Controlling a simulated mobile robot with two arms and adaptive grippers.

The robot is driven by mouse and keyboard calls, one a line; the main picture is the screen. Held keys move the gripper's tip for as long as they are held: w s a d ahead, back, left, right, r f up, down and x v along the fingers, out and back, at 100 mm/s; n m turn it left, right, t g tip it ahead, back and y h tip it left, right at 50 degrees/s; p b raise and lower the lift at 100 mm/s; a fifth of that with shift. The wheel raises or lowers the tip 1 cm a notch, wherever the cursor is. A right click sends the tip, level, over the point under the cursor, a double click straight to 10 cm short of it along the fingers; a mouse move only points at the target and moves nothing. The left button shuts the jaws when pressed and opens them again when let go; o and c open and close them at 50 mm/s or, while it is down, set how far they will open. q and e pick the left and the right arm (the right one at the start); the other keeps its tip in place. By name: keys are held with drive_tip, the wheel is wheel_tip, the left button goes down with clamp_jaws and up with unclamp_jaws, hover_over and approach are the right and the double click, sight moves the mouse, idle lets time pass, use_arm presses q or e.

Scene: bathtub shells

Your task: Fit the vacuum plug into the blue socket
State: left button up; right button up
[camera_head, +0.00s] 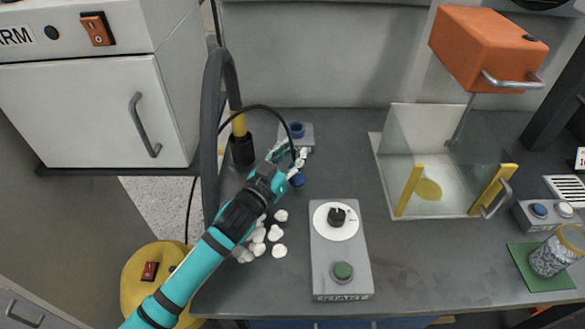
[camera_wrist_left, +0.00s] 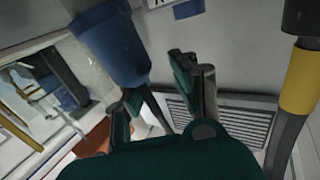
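The blue socket (camera_head: 297,130) sits on a small grey box at the back of the counter. A blue plug (camera_head: 297,179) shows just to the near right of my left gripper (camera_head: 291,157), below the socket in the picture. In the left wrist view the plug (camera_wrist_left: 113,45) is large and close at the upper left, tilted, with a thin black cord running from its narrow end past the fingers. My left gripper (camera_wrist_left: 160,100) has its fingers apart, with the cord showing in the gap. I see no firm hold on the plug. My right gripper is not in view.
White lumps (camera_head: 275,234) lie beside my left forearm. A grey start panel (camera_head: 341,265) with a dial stands right of them. A clear-walled station (camera_head: 428,140) and an orange box (camera_head: 487,48) are farther right. A yellow vacuum (camera_head: 150,285) stands on the floor; its dark hose (camera_head: 211,130) rises at left.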

use_arm(q)
drive_tip(key=o, duration=0.5)
drive_tip(key=shift+s, duration=0.1)
